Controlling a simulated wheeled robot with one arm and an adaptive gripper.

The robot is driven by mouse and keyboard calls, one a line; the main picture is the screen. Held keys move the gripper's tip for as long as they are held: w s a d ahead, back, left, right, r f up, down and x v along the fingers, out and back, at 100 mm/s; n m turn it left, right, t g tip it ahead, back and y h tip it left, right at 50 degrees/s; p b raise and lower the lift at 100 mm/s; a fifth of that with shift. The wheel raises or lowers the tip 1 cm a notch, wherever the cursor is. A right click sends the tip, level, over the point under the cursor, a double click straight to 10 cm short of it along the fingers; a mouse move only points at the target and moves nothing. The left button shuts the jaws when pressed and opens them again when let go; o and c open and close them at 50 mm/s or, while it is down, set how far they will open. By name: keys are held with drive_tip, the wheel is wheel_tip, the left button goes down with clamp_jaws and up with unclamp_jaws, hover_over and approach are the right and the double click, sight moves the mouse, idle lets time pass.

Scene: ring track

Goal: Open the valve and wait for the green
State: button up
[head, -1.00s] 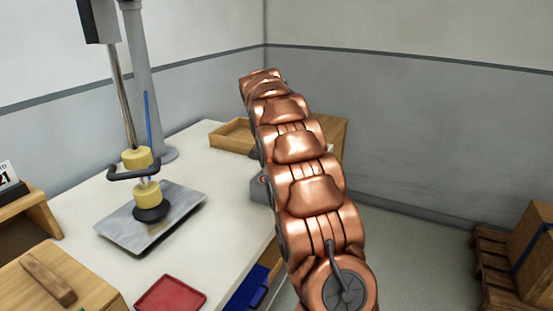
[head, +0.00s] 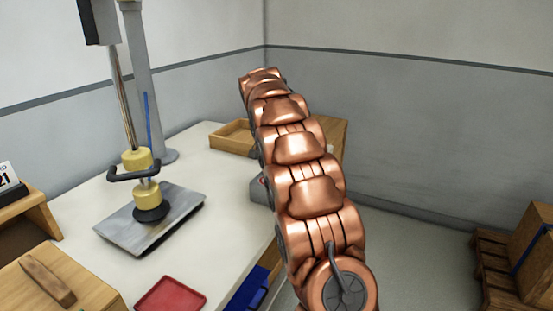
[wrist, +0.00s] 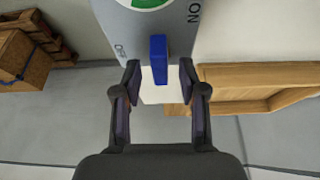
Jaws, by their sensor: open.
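In the wrist view a blue lever (wrist: 158,60) stands out from a grey panel (wrist: 180,24). The panel carries an "ON" mark at the right, a partly seen mark at the left that looks like "OFF", and a green patch (wrist: 148,3) cut off by the top edge. My gripper (wrist: 158,75) is open, with one finger on each side of the lever and a gap visible on both sides. In the head view my copper arm hides my gripper and the lever. Part of a grey box (head: 259,190) with a red mark shows beside the arm.
A white table (head: 215,210) holds a metal plate (head: 175,226) under a post with yellow parts, a wooden tray (head: 232,138), and a red tray (head: 170,295). A blue bin (head: 258,285) sits below the table edge. A pallet with a box (head: 530,245) stands at the right.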

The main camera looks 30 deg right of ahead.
drive_tip(key=v, duration=1.1)
drive_tip(key=shift+a+r, duration=0.1)
drive_tip(key=shift+r, duration=0.05)
idle(0.4)
drive_tip(key=s+a+f+n+g+y, duration=0.15)
drive_tip(key=s+a+f+n, duration=0.4)
drive_tip(key=s, duration=1.05)
drive_tip(key=s+a+f+n+g+y, duration=0.1)
drive_tip(key=s+a+f+n+g, duration=0.15)
drive_tip(key=s+a+f, duration=0.95)
drive_tip(key=s+a+f+n+g+y, duration=0.1)
drive_tip(key=s+a+n, duration=0.4)
drive_tip(key=s, duration=1.4)
wheel_tip(320, 180, up, 14)
drive_tip(key=w+a+m+t+p, duration=0.1)
drive_tip(key=p, duration=1.2)
drive_tip(key=shift+w+f, duration=0.1)
drive_tip(key=shift+w, duration=0.05)
